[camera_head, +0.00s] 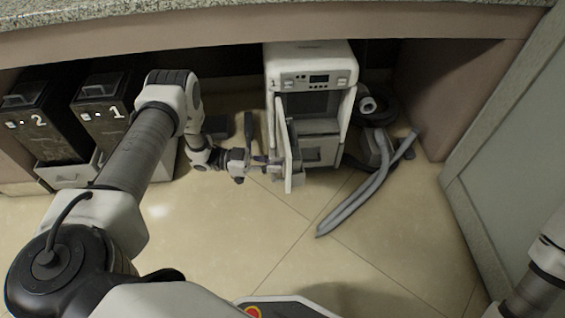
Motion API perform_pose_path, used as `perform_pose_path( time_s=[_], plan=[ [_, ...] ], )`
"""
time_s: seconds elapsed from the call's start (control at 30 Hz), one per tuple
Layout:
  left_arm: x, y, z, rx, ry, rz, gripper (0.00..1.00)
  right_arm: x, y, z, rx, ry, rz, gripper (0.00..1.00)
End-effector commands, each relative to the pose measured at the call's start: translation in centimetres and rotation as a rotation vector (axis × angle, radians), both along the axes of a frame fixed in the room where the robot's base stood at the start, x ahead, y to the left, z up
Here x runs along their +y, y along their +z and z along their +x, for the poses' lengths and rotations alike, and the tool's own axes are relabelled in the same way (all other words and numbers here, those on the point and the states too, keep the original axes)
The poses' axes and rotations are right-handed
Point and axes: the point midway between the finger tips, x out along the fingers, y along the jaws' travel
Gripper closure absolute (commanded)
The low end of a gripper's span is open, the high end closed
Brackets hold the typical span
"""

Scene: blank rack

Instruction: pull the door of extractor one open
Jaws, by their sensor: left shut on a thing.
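Extractor one, a white machine (311,58) with a small display and buttons, stands under the counter. Its door (290,150) is swung out at the front and stands open, seen nearly edge-on. The dark inside and a lower compartment show to the right of the door. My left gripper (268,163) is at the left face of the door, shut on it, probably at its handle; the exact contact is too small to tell. My right arm shows only at the lower right edge, and its gripper is out of view.
Two black boxes marked 2 (37,122) and 1 (105,110) stand at the left. A grey hose (360,192) lies on the floor right of the extractor. A grey cabinet (505,140) stands at the right.

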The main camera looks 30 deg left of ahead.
Motion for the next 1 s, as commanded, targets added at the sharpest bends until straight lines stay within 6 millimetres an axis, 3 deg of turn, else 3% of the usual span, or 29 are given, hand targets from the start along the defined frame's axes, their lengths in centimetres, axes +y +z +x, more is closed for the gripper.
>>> perform_pose_path(
  time_s=[0.33, 0.87, 0.9, 1.0],
  plan=[
    [1.7, -0.1, -0.8, 0.002, 0.001, 0.002, 1.00, 0.0, 0.4, 0.0, 0.000, 0.000, 0.000, 1.00],
    [1.9, -0.1, -0.9, 0.001, 0.001, 0.001, 1.00, 0.0, 0.4, 0.0, 0.000, 0.000, 0.000, 1.00],
    [1.9, -0.1, -0.9, 0.001, 0.001, 0.001, 0.79, 0.0, 0.4, 0.0, 0.000, 0.000, 0.000, 1.00],
    [1.9, -0.1, -0.8, 0.000, 0.001, 0.001, 0.78, 0.0, 0.4, 0.0, 0.000, 0.000, 0.000, 1.00]
  ],
)
